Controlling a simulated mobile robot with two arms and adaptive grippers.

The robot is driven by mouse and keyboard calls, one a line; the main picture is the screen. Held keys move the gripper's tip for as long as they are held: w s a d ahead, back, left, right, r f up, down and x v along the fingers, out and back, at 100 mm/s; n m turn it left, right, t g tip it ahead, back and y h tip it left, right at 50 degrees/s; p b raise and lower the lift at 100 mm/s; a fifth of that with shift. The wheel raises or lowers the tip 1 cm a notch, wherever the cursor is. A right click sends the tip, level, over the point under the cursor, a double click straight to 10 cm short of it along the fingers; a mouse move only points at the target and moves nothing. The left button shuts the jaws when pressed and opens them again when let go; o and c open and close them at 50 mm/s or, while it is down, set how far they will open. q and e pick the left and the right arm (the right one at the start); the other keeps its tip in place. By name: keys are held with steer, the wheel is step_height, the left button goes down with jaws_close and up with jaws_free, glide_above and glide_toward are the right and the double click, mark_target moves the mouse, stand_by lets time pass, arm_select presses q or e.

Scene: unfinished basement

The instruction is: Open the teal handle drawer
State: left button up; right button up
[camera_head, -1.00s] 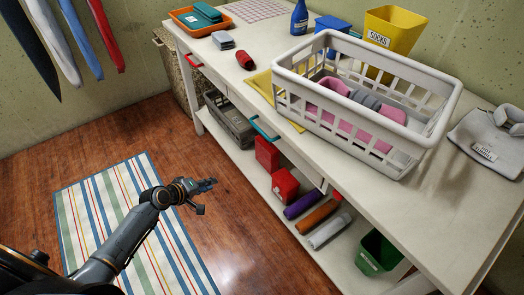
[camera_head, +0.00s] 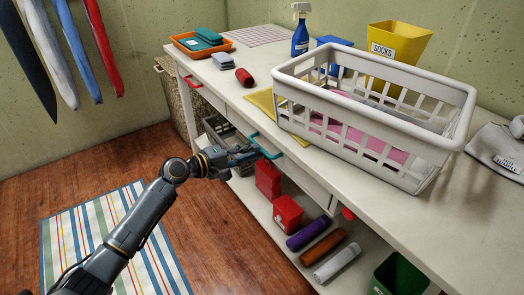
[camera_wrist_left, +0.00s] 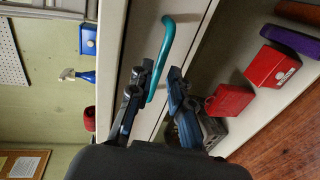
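The teal handle (camera_head: 268,147) is a curved bar on the front of a white drawer (camera_head: 296,172) under the table top. The drawer front looks flush with the table. My left gripper (camera_head: 248,152) is at the left end of the handle. In the left wrist view the teal handle (camera_wrist_left: 171,50) runs down toward the space between the two fingers of my left gripper (camera_wrist_left: 162,82). The fingers are apart, one on each side of the handle's lower end. I cannot tell whether they touch it. My right gripper is in neither current view.
A white laundry basket (camera_head: 372,140) stands on the table above the drawer. A red handle (camera_head: 194,82) is on another drawer to the left. Red boxes (camera_head: 287,213) and rolled items are on the lower shelf.

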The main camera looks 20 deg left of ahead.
mark_target(261, 150)
arm_select(q)
steer(key=shift+x, duration=2.4)
arm_select(e)
steer(key=shift+w+r, duration=0.2)
steer(key=shift+r, duration=0.9)
arm_select(q)
steer(key=c, duration=0.3)
jaws_close()
arm_select(e)
steer(key=shift+s+f, duration=0.1)
